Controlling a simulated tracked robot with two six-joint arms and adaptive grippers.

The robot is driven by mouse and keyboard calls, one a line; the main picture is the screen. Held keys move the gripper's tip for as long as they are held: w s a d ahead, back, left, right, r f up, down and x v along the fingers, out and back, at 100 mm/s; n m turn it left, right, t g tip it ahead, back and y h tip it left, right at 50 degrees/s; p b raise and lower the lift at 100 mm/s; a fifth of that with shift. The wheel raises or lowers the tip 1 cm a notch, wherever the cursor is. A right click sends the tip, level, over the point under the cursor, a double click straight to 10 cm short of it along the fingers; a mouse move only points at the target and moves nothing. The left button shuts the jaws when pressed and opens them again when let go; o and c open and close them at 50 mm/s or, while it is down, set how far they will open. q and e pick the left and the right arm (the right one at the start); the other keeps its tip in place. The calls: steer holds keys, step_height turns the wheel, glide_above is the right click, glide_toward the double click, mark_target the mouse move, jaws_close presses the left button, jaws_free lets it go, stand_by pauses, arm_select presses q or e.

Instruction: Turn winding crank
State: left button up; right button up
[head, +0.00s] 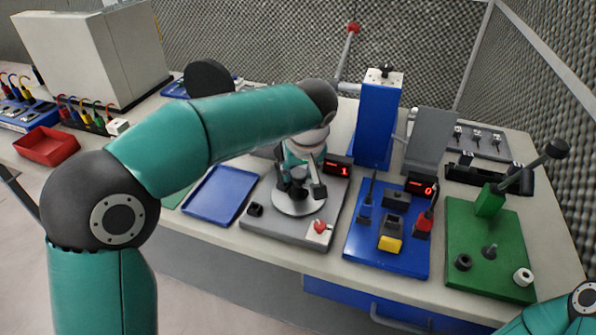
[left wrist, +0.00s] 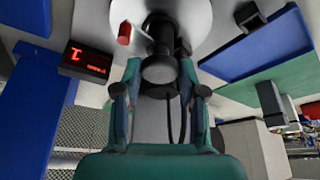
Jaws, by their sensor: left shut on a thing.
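The winding unit is a grey base (head: 270,231) with a pale round disc (head: 291,208) and a small red display (head: 337,167) reading 1. My left gripper (head: 299,190) points down over the disc and is shut on the dark crank knob. In the left wrist view the black knob (left wrist: 158,69) stands between the two fingers of the gripper (left wrist: 160,88), with the pale disc (left wrist: 190,15) beyond it. In the head view the gripper hides most of the crank. My right gripper is out of view.
A blue tray (head: 219,195) lies left of the unit. A blue plate (head: 381,259) with switches and a green plate (head: 485,276) with a black-knobbed lever (head: 530,167) stand on the right. A blue column (head: 376,125) rises behind. A red bin (head: 48,147) sits far left.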

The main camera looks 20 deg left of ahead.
arm_select(q)
steer(key=shift+w+d+r+n+g+y, duration=0.1)
steer(key=shift+n+g+y, duration=0.15)
steer(key=shift+n, duration=0.5)
steer(key=shift+w+n+g+y, duration=0.15)
steer(key=shift+n+y, duration=0.1)
steer(key=shift+n, duration=0.5)
steer(key=shift+n+g+y+p, duration=0.45)
steer(key=shift+n+p, duration=0.2)
steer(key=shift+n, duration=1.05)
steer(key=shift+n+g+p, duration=0.55)
steer(key=shift+n+p, duration=0.3)
steer(key=shift+n, duration=0.55)
steer(key=shift+w+n+g+p, duration=0.1)
steer(key=shift+n+g+p, duration=0.6)
steer(key=shift+n+p, duration=0.85)
steer(key=shift+w+n+g+p, duration=0.1)
steer(key=shift+n+g+p, duration=0.6)
steer(key=shift+n+p, duration=1.15)
steer(key=n+g+h+p, duration=0.1)
steer(key=n+p, duration=0.3)
steer(key=shift+w+n, duration=0.1)
steer(key=shift+n, duration=0.2)
steer(key=shift+n+g+h+p, duration=0.35)
steer(key=shift+n+g+p, duration=0.15)
steer(key=shift+n+p, duration=1)
steer(key=shift+w+n+h+p, duration=0.1)
steer(key=shift+n+h+p, duration=0.2)
steer(key=shift+n+p, duration=0.35)
